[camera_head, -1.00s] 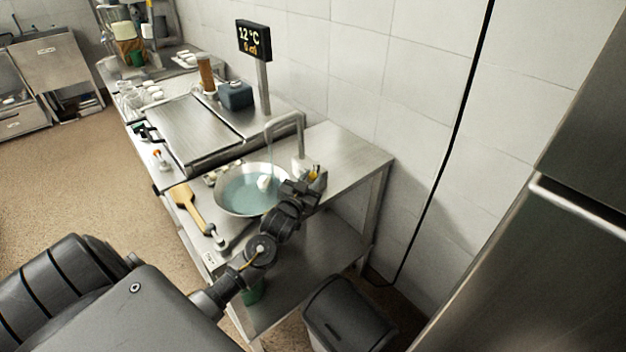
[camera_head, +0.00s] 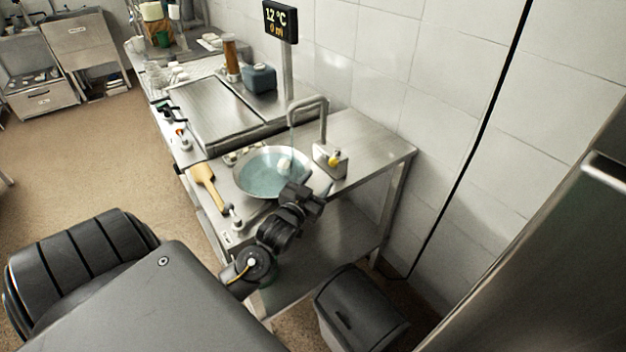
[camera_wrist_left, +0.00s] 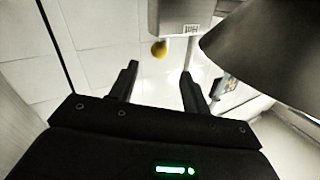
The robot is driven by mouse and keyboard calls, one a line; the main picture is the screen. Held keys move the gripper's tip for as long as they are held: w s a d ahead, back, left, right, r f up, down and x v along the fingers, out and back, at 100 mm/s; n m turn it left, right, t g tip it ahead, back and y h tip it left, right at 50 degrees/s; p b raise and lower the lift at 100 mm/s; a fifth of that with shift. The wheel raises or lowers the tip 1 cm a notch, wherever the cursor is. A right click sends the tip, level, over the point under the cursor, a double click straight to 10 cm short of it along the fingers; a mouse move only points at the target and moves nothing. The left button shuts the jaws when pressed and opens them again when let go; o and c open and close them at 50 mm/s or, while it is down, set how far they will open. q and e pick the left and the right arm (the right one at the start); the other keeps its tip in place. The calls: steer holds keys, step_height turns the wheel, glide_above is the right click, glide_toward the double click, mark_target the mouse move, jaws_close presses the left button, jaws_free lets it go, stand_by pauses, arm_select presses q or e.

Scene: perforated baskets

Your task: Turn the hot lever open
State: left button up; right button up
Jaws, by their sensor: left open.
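The hot lever's yellow knob (camera_head: 334,160) sits on the front of the steel tap box (camera_head: 328,153), beside the basin. In the left wrist view the yellow knob (camera_wrist_left: 159,48) is ahead of my fingers, below a box (camera_wrist_left: 181,18) with a label that appears to read "Hot". My left gripper (camera_head: 322,190) is over the basin's right edge, short of the knob. In the left wrist view its two fingers (camera_wrist_left: 160,82) are apart with nothing between them. My right gripper is not seen.
A basin of bluish water (camera_head: 262,177) stands under the curved spout (camera_head: 318,104). The display (camera_head: 280,20) reads 12 °C. A dark bin (camera_head: 357,310) stands below the table's right end.

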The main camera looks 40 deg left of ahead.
arm_select(q)
steer(key=shift+s+d, duration=0.2)
steer(key=shift+s, duration=0.95)
